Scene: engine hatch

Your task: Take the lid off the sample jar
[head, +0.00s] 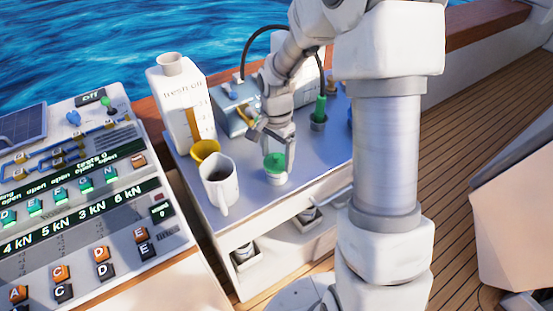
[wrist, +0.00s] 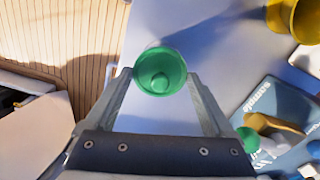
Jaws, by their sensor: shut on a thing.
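The sample jar (head: 276,179) is a small pale jar standing on the grey-blue worktop near its front edge, right of the white jug. Its round green lid (head: 274,162) sits at the top of it; I cannot tell whether any gap lies between lid and jar. My gripper (head: 277,155) points down over the jar, with its fingers at the lid. In the wrist view the green lid (wrist: 160,72) with its raised knob lies between my fingertips, and my gripper (wrist: 160,75) is shut on it. The jar body is hidden below the lid there.
A white jug (head: 219,182) with dark liquid and a yellow funnel-like cup (head: 204,151) stand to the left. Behind are a tall fresh oil container (head: 178,105) and a blue sample case (head: 235,115). A green-handled item (head: 320,110) stands at the back right. Worktop right of the jar is clear.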

